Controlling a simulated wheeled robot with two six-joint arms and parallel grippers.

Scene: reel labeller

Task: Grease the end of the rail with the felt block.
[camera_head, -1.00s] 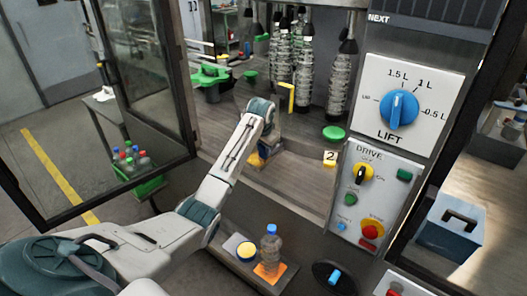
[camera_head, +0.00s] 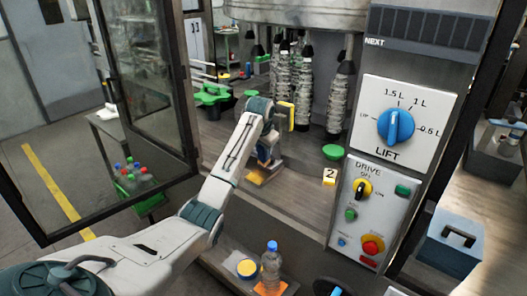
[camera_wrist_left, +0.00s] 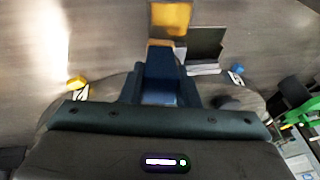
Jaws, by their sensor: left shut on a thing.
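My left gripper (camera_head: 266,160) reaches through the open guard door, low over the machine's wooden-looking deck. It is shut on a small amber-yellow block (camera_head: 258,177), which I take for the felt block. In the left wrist view the block (camera_wrist_left: 170,18) shows beyond the fingers (camera_wrist_left: 160,85). A dark flat piece with pale edges (camera_wrist_left: 207,42) lies beside it; I cannot tell whether this is the rail or whether the block touches it. A yellow bracket (camera_head: 290,113) stands just behind my wrist, partly hidden. My right gripper is out of sight.
A tin with yellow contents (camera_head: 247,268) and a bottle on an orange mat (camera_head: 270,265) stand on the front ledge. The control panel (camera_head: 372,215) is on the right. The guard door (camera_head: 187,100) flanks my arm.

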